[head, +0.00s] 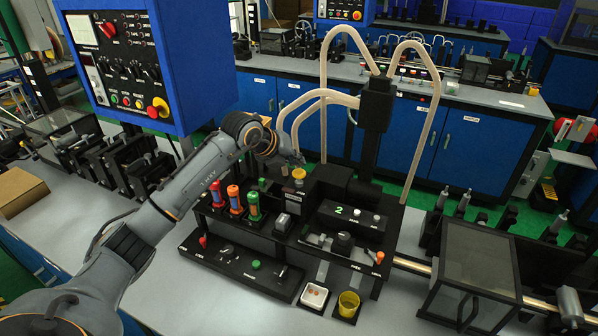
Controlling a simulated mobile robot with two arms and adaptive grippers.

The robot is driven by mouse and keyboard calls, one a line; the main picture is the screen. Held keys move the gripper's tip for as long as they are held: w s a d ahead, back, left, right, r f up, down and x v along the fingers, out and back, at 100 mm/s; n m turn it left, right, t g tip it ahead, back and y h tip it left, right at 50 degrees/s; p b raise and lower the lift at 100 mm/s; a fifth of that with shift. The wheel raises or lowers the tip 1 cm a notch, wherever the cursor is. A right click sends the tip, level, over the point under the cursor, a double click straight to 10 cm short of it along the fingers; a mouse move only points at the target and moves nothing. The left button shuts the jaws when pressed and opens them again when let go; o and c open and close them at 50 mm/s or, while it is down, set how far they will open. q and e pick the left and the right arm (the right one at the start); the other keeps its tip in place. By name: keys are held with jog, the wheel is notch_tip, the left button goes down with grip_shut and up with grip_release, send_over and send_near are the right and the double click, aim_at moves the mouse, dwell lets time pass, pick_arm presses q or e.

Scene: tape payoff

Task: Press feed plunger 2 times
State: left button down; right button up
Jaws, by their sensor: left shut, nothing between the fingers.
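My left arm reaches in from the lower left. Its gripper (291,158) is shut and empty, pointing down just above and left of a yellow-topped part (299,173) at the back of the black tape machine (335,190); I cannot tell whether they touch. A green digit 2 (339,210) shows on the machine's front, with two small pale buttons (377,218) to its right. A dark round knob (343,241) stands lower on the front. The small labels are hard to read, so I cannot tell surely which part is the feed plunger. My right gripper is out of view.
Red, orange and green cylinders (235,200) stand left of the machine. A blue control box (140,60) hangs at upper left. Pale curved tubes (325,100) rise behind. Free table lies at front left.

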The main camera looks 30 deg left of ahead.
aim_at(298, 172)
pick_arm(q)
jog(key=shift+f, duration=0.15)
jog(key=shift+f+b, duration=0.25)
jog(key=shift+b, duration=0.15)
jog(key=shift+s+f+b, duration=0.1)
jog(key=shift+f+b, duration=1)
jog(key=shift+f, duration=0.35)
dwell(1.1)
jog(key=shift+r, duration=0.1)
jog(key=shift+r+p, duration=0.95)
jog(key=shift+r, duration=0.75)
jog(key=shift+r, duration=0.1)
jog(key=shift+r+p, duration=1.5)
jog(key=shift+r, duration=1)
